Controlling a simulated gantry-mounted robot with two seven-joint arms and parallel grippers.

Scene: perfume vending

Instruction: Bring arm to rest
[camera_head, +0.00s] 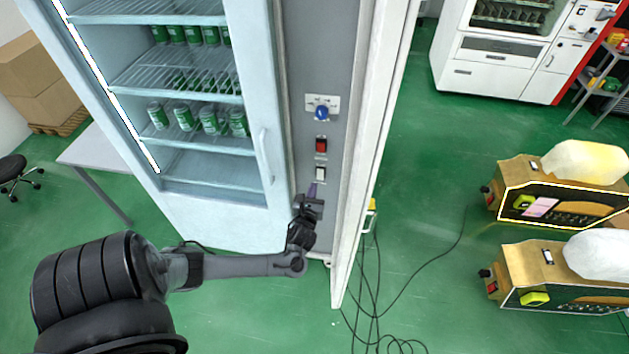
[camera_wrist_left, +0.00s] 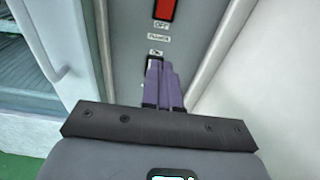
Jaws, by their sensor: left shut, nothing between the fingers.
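My left arm (camera_head: 230,266) comes in from the left and reaches to the grey control panel (camera_head: 345,120) of the vending machine. My left gripper (camera_head: 313,188) is shut and empty, with its purple fingers just below the white switch (camera_head: 321,173). In the left wrist view the purple fingers (camera_wrist_left: 164,82) lie together and point at the panel, covering the place where the switch sits. A red switch (camera_wrist_left: 164,10) shows above them, with labels under it. I cannot tell whether the fingertips touch the white switch. My right gripper is not in view.
A glass-door cabinet (camera_head: 262,160) with several green cans stands left of the panel. An open white door (camera_head: 372,120) stands close on the right. Cables (camera_head: 375,310) lie on the green floor. Two gold machines (camera_head: 520,265) stand at the right.

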